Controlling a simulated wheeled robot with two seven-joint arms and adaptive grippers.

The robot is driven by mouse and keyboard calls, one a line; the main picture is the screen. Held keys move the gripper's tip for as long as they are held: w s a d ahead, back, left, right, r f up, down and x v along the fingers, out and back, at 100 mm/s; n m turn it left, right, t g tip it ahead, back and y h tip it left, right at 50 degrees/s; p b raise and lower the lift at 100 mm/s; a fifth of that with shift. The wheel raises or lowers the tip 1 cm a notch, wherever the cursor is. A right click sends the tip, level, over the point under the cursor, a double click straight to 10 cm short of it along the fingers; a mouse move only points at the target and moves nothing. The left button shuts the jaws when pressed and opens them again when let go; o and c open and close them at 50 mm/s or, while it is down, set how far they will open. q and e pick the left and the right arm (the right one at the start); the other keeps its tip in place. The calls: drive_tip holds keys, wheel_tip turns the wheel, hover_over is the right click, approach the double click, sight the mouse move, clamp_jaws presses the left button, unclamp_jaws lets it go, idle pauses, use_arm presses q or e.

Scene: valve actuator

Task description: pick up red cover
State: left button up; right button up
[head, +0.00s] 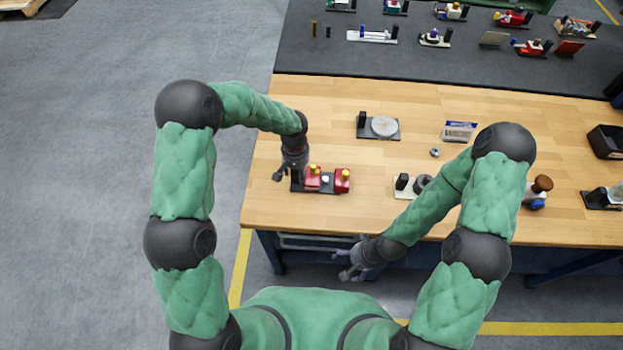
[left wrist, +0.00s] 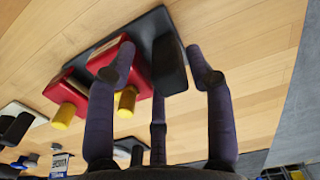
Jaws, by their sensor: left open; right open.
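Two red parts with yellow knobs, a left one (head: 312,180) and a right one (head: 342,182), stand on a dark base plate (head: 322,192). I cannot tell which is the red cover. In the left wrist view a nearer red part (left wrist: 140,77) and a further one (left wrist: 67,88) show beside a black block (left wrist: 170,66). My left gripper (head: 284,174) is open at the plate's left end; in its wrist view its fingers (left wrist: 160,78) are spread, one overlapping the nearer red part. Contact is unclear. My right gripper (head: 349,272) is open and empty off the table's front edge.
A plate with a round grey disc (head: 384,127) stands behind, and a small box (head: 459,131) to its right. A pale base with dark parts (head: 403,190) is right of the red parts. The wooden table (head: 270,130) is clear at the back left.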

use_arm(q)
drive_tip(key=shift+f, duration=1.55)
clamp_jaws()
drive_tip(key=shift+w+r, duration=0.1)
wheel_tip(320, 180, up, 9)
drive_tip(key=shift+f, duration=0.15)
drive_tip(key=f, duration=0.5)
drive_tip(key=shift+w+a+f, duration=0.15)
drive_tip(key=shift+w+f, duration=0.15)
drive_tip(key=shift+f, duration=1.2)
